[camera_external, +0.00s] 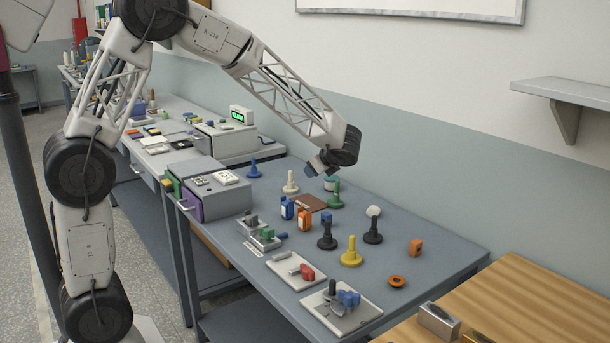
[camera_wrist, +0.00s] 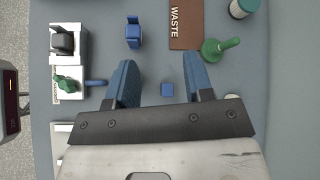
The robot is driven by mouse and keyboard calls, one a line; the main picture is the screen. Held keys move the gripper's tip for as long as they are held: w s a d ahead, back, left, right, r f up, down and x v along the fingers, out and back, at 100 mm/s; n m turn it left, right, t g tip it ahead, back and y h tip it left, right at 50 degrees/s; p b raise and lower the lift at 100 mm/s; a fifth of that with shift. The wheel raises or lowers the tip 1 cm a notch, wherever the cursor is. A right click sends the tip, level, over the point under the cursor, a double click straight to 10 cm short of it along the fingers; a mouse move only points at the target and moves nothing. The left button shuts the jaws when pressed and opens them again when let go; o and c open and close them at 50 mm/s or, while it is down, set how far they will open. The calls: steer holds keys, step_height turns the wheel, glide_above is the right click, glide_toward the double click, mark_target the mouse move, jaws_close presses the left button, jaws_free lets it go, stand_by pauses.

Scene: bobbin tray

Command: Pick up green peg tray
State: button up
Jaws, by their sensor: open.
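A green peg (camera_external: 335,196) with a wide round base stands on the grey table, right of the brown mat. In the wrist view it shows as a green peg (camera_wrist: 218,48) beyond my right finger. A small green part (camera_external: 267,233) sits in a grey holder at the table's left side; it also shows in the wrist view (camera_wrist: 66,85). I cannot make out a separate green tray. My gripper (camera_external: 322,165) is above the table's back part, near the green peg.
A brown mat marked WASTE (camera_wrist: 186,25) lies near the green peg. Blue (camera_external: 254,169), cream (camera_external: 290,183), black (camera_external: 327,237) and yellow pegs (camera_external: 351,253) stand around. A grey drawer box (camera_external: 225,197) is at left. The table's right part is clearer.

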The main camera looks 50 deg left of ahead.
mark_target(341, 187)
steer(key=w+a+f+m+t+y, duration=0.1)
steer(key=w+f+m+t+y, duration=0.1)
steer(key=w+f+m, duration=0.4)
steer(key=w+f+y, duration=0.1)
steer(key=w+f, duration=0.3)
steer(key=w, duration=0.4)
steer(key=shift+w+f, duration=0.25)
steer(key=shift+f, duration=0.05)
steer(key=shift+a, duration=0.1)
steer(key=shift+x, duration=1.3)
steer(key=shift+x, duration=2.6)
steer(key=shift+r, duration=0.1)
jaws_close()
